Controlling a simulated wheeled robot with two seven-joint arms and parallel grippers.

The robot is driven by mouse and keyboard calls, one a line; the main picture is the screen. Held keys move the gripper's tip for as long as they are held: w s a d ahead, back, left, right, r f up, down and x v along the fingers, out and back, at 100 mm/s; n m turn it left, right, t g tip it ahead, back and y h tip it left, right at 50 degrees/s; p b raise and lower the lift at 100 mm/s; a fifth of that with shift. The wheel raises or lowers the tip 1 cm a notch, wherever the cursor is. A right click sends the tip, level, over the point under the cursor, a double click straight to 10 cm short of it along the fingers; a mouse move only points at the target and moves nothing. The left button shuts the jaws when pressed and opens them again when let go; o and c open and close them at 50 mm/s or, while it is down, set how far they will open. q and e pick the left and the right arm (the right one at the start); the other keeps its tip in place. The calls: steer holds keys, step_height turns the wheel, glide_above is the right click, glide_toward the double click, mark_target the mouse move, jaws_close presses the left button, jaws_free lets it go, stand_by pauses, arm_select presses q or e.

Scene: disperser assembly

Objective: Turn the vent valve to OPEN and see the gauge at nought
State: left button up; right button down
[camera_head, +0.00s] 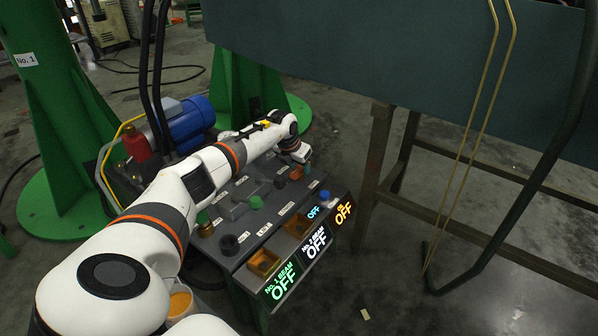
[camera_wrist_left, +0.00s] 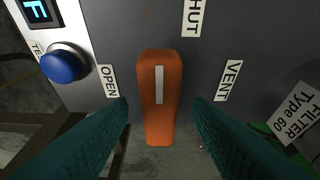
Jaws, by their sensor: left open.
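The vent valve's handle is an orange bar with a white stripe (camera_wrist_left: 159,115), between labels reading OPEN (camera_wrist_left: 109,81), SHUT (camera_wrist_left: 193,17) and VENT (camera_wrist_left: 229,80). The stripe runs up the picture, its upper end toward the SHUT label. My left gripper (camera_wrist_left: 160,108) is open, with one teal finger on each side of the handle and gaps showing between. In the head view my left gripper (camera_head: 301,160) is over the console's far right end, where the orange handle (camera_head: 296,173) shows small. I cannot make out a gauge in either view. My right gripper is not in view.
The console's front carries lit OFF displays (camera_head: 283,279) and a blue button (camera_head: 324,195), which also shows in the left wrist view (camera_wrist_left: 64,64). Green and black knobs (camera_head: 229,244) stand on its top. A steel frame (camera_head: 376,150) stands close to the right.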

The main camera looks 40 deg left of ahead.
arm_select(q)
steer(key=shift+w+f, duration=0.2)
steer(key=shift+f, duration=0.1)
steer(key=shift+c, duration=0.5)
